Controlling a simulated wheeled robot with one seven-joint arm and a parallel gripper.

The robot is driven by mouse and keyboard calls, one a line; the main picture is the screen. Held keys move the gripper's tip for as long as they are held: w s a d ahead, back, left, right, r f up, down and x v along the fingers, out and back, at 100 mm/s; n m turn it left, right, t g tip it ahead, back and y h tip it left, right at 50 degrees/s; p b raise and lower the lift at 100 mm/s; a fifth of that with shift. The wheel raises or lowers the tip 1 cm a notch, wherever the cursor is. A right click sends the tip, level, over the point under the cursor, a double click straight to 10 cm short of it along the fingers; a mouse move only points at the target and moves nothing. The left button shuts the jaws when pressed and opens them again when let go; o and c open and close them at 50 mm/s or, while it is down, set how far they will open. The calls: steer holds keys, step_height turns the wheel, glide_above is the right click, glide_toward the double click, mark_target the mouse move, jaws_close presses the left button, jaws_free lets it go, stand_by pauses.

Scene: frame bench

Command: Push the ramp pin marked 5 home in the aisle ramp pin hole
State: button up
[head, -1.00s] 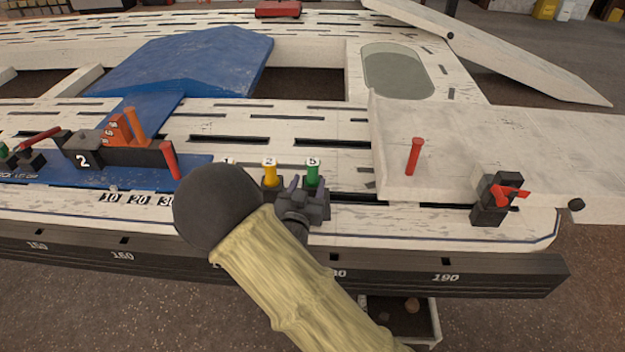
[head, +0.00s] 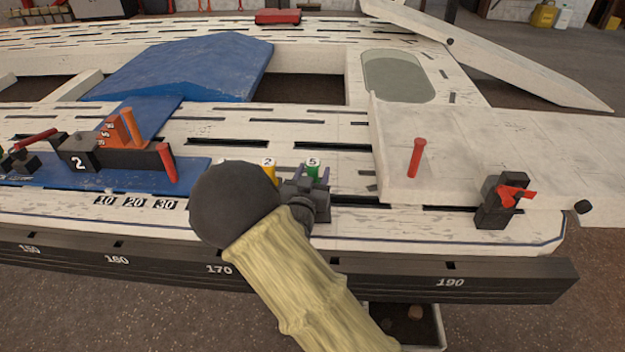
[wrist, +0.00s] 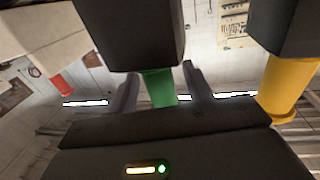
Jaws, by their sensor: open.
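The green ramp pin marked 5 (head: 313,170) stands upright in a dark holder block on the white bench, partly hidden behind my gripper. In the wrist view the green pin (wrist: 160,88) rises from a black block, which appears upside down. My gripper (wrist: 162,92) is open, with one grey finger on each side of the pin and a visible gap at each side. In the head view my gripper (head: 311,178) is at the pin, its near parts hiding the holder. I cannot make out the aisle ramp pin hole.
A yellow pin marked 2 (head: 268,168) stands just left, partly hidden by my wrist; it also shows in the wrist view (wrist: 288,88). A red pin (head: 416,158) stands on the white ramp plate (head: 480,150). A black clamp with a red handle (head: 513,194) is farther right.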

steer(key=shift+c, duration=0.4)
jaws_close()
step_height(320, 180, up, 10)
steer(key=p, duration=0.6)
